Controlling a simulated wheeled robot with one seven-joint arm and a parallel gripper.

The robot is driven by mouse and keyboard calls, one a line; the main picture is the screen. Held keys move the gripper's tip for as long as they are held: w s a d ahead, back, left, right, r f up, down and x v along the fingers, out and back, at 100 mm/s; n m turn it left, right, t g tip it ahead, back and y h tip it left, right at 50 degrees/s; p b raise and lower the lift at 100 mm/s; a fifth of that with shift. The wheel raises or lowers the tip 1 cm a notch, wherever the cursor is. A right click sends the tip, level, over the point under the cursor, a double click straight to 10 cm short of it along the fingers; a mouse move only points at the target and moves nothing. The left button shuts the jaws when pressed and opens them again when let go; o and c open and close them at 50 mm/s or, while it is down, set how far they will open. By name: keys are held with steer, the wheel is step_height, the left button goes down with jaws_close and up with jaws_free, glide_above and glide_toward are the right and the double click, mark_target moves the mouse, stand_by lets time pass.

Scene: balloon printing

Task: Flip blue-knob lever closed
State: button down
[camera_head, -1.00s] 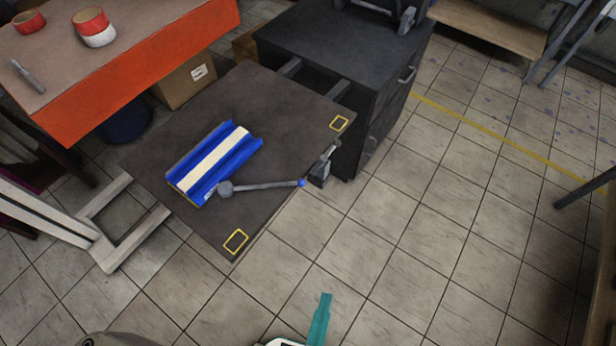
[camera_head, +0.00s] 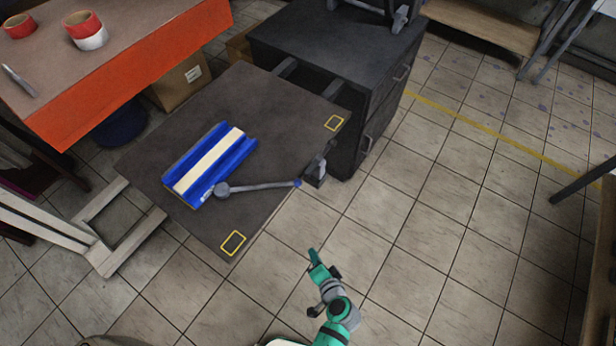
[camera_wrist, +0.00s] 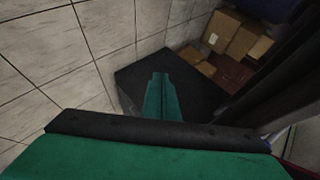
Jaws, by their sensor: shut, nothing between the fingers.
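The grey lever (camera_head: 260,187) lies across the right front edge of a dark board (camera_head: 270,105). Its round pivot (camera_head: 222,189) is beside the blue block with a cream strip (camera_head: 210,163). Its blue knob (camera_head: 298,183) sticks out past the board's edge, near a small grey bracket (camera_head: 317,168). My gripper (camera_head: 313,257) is green and shut, below and apart from the knob in the head view. In the wrist view my green fingers (camera_wrist: 162,96) are together with nothing between them; the lever is not seen there.
A dark drawer cabinet (camera_head: 330,70) stands behind the board. An orange-edged table (camera_head: 130,90) with red and white tape rolls is at upper left. A pale wooden frame (camera_head: 95,235) is left of the board. Tiled floor (camera_head: 440,230) is open to the right.

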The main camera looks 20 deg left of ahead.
steer(key=w+a+r+y, duration=0.1)
steer(key=w+r+y, duration=0.2)
steer(key=w, duration=0.3)
steer(key=n+g+y, duration=0.4)
steer(key=n+y, duration=0.2)
steer(key=y, duration=0.3)
glide_toward(307, 179)
step_height(307, 179, up, 3)
steer(key=s, duration=0.1)
steer(key=shift+s+d+r, duration=0.15)
steer(key=shift+d, duration=0.25)
steer(key=shift+a, duration=0.1)
steer(key=x, duration=0.9)
steer(key=shift+a, duration=0.45)
steer(key=shift+r, duration=0.1)
steer(key=shift+a, duration=0.1)
steer(key=shift+s, duration=0.1)
